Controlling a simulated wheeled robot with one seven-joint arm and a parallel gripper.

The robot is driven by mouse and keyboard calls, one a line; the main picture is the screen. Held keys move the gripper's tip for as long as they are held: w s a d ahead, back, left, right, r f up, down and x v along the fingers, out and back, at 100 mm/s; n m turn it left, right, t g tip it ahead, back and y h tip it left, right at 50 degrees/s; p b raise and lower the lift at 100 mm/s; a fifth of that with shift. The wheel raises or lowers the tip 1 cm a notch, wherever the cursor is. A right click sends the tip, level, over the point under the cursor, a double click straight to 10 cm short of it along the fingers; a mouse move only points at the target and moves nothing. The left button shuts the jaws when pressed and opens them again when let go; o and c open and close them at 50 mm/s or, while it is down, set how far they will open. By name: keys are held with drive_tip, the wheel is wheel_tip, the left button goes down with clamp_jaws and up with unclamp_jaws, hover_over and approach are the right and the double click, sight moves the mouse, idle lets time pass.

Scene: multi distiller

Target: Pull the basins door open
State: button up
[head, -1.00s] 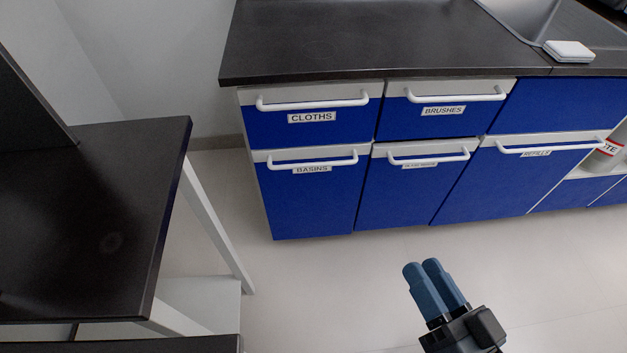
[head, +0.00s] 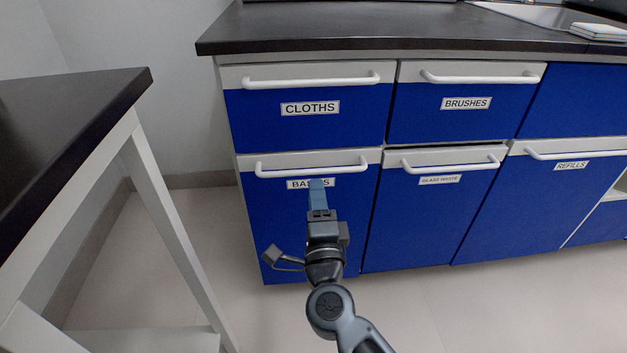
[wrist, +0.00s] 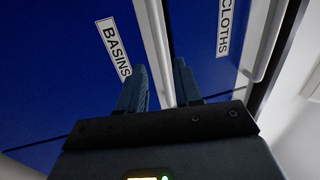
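The basins door (head: 272,220) is a blue front with a white top strip, under the cloths drawer, and looks shut. Its white bar handle (head: 285,172) runs across the top. My gripper (head: 317,184) is in front of the door, just below the handle's middle, and covers part of the BASINS label (head: 296,184). In the wrist view my gripper (wrist: 161,82) has its two fingers apart, with the white strip and handle area (wrist: 152,35) showing between them. The label (wrist: 114,48) lies left of the fingers. I cannot tell whether a finger touches the handle.
The cloths drawer (head: 350,115) is directly above, with its own protruding handle (head: 310,82). The glass waste door (head: 420,220) adjoins on the right. A dark table (head: 60,130) with pale legs stands at the left. Floor between them is clear.

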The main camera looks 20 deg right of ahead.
sight(313, 172)
drive_tip(key=b+x, duration=0.1)
drive_tip(key=x, duration=0.6)
drive_tip(key=shift+s, duration=0.1)
clamp_jaws()
idle(0.4)
